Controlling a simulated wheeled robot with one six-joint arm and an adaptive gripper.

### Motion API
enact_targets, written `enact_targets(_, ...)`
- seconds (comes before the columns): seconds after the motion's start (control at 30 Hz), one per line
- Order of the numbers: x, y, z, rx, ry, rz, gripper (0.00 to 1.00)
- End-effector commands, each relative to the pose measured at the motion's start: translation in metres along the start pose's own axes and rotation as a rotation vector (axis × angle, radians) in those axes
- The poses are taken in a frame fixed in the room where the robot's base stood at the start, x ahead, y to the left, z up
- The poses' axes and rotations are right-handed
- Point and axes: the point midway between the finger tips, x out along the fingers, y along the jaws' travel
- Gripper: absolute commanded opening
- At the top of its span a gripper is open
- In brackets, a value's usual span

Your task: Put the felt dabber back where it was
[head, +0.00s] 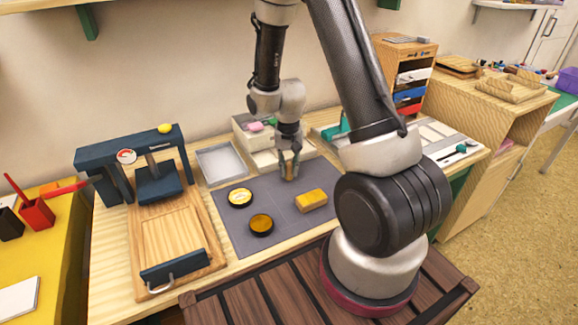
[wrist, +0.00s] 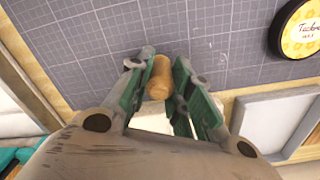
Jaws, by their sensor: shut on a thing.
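My gripper (head: 289,167) is over the back of the grey gridded mat (head: 222,216), pointing down. In the wrist view my gripper (wrist: 160,88) is shut on a small round wooden piece (wrist: 158,72), which looks like the felt dabber's handle. Its lower end and any felt are hidden. I cannot tell whether it touches the mat. A round tin with a yellow label (head: 240,197) lies on the mat to the left; it also shows at the upper right of the wrist view (wrist: 301,28). A round dark-rimmed amber pad (head: 261,225) lies nearer the front.
A yellow block (head: 311,200) lies on the mat to the gripper's right. A pale shallow tray (head: 220,163) and a white box with a pink item (head: 256,126) stand behind. A dark press (head: 157,182) stands left. The mat's front right is clear.

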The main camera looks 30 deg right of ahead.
Motion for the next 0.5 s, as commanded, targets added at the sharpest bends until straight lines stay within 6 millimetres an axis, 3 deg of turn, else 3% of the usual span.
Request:
enact_targets(0.03,0.0018,0.0001,0.0001,0.0,-0.001,0.0,0.02)
enact_targets(0.07,0.0017,0.0,0.0,0.0,0.0,0.0,0.25)
enact_targets(0.17,0.0014,0.0,0.0,0.0,0.0,0.0,0.43)
enact_targets(0.5,-0.0009,-0.0001,-0.0001,0.0,0.0,0.0,0.43)
